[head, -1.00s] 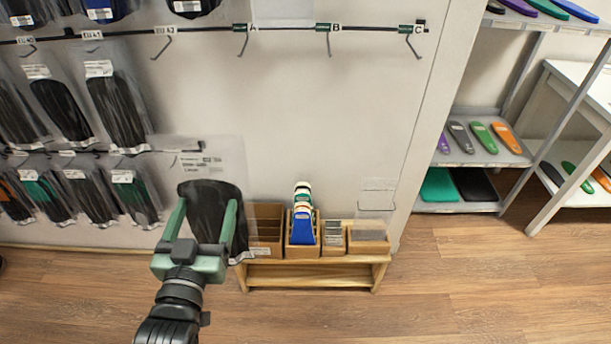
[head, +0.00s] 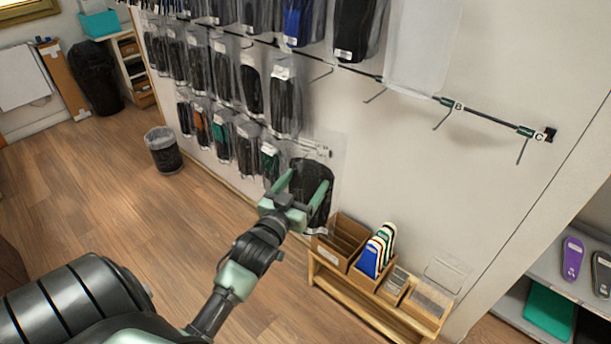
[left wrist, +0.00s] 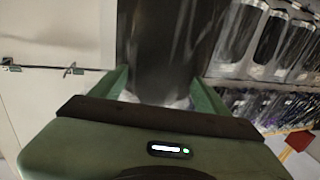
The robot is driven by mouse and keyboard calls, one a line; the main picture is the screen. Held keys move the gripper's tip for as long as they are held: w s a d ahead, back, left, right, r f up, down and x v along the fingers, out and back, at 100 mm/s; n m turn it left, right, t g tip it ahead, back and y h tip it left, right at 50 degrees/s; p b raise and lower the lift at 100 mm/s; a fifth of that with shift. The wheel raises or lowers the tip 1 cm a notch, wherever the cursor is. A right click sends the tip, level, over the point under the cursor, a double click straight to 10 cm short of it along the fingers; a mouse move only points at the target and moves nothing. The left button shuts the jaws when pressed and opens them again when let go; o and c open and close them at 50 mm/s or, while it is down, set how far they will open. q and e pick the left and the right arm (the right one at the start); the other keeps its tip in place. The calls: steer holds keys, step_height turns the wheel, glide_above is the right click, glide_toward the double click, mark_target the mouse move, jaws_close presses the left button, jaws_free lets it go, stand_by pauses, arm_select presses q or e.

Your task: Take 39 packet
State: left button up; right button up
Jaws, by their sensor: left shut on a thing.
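My left gripper (head: 304,190) is shut on a clear packet with a dark insole (head: 312,183) in it. It holds the packet upright in front of the wall, to the right of the lower row of hanging packets. In the left wrist view the dark packet (left wrist: 165,45) stands between the two green fingers (left wrist: 163,88). I cannot read the number on its label. Several similar packets hang on wall hooks, such as a dark one (head: 285,105). My right gripper is not in view.
A low wooden bench (head: 365,312) with boxes and coloured insoles (head: 378,250) stands against the wall below right. Empty hooks (head: 442,118) line the rail above. A shelf (head: 590,262) is at far right, a waste bin (head: 163,150) at left. The left floor is mostly clear.

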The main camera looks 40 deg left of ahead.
arm_select(q)
steer(key=shift+w+f, duration=0.1)
steer(key=shift+w, duration=0.25)
steer(key=shift+w+b, duration=0.35)
steer(key=w, duration=0.1)
steer(key=w+b, duration=0.1)
steer(key=w, duration=0.2)
steer(key=shift+d+b, duration=0.3)
steer(key=shift+b, duration=0.05)
steer(key=shift+w+d+b, duration=0.1)
steer(key=shift+w+b, duration=0.35)
steer(key=shift+w, duration=0.8)
